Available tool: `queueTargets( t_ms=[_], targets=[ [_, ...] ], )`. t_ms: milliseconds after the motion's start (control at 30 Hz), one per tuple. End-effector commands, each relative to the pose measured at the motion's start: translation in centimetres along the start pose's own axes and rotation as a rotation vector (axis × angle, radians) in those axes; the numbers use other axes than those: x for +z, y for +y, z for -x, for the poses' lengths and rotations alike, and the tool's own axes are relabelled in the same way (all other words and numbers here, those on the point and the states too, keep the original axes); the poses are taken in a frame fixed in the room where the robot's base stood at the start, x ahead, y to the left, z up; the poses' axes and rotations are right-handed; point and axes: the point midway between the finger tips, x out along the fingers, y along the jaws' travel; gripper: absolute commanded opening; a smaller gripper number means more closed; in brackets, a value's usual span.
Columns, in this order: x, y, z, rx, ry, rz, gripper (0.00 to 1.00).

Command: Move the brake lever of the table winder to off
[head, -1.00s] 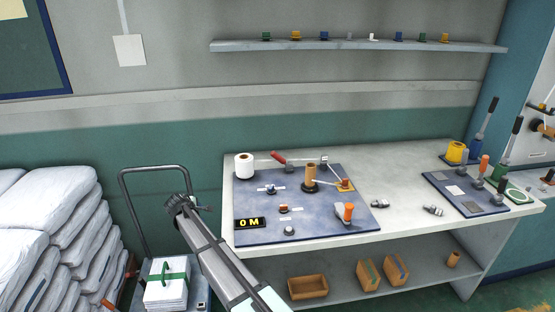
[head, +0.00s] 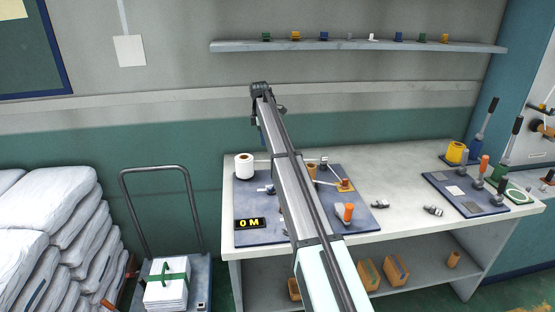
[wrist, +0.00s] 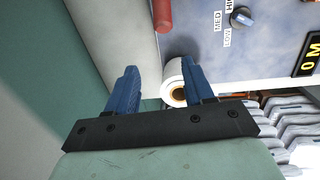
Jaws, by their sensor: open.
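The table winder (head: 362,225) is a blue plate on the bench with a white roll (head: 244,166) and a black display (head: 249,224) reading 0 M. A red handle (wrist: 163,14), which looks like the brake lever's grip, shows at the top of the wrist view, cut off by the edge. My arm hides it in the head view, and no on or off mark is readable. My gripper (wrist: 158,67) is open and empty, with its blue fingers apart. In the wrist view, the white roll (wrist: 175,88) lies beyond the right finger and the red handle is ahead of the fingertips.
An orange-handled part (head: 347,212) stands at the plate's front right. A wall shelf (head: 360,46) with small spools is above. The bench middle (head: 400,180) is mostly clear.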

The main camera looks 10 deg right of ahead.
Motion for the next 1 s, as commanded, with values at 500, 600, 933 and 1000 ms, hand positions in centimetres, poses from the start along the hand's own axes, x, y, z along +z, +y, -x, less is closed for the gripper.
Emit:
queueTargets(
  t_ms=[500, 600, 933, 1000],
  targets=[
    [5.8, -0.1, 0.0, -0.111, 0.069, 0.02, 0.52],
    [5.7, -0.3, -1.6, -0.111, 0.068, 0.02, 0.52],
    [5.3, -0.9, -7.3, -0.11, 0.068, 0.02, 0.52],
    [5.2, -1.0, -8.3, -0.109, 0.068, 0.019, 0.52]
  ],
)
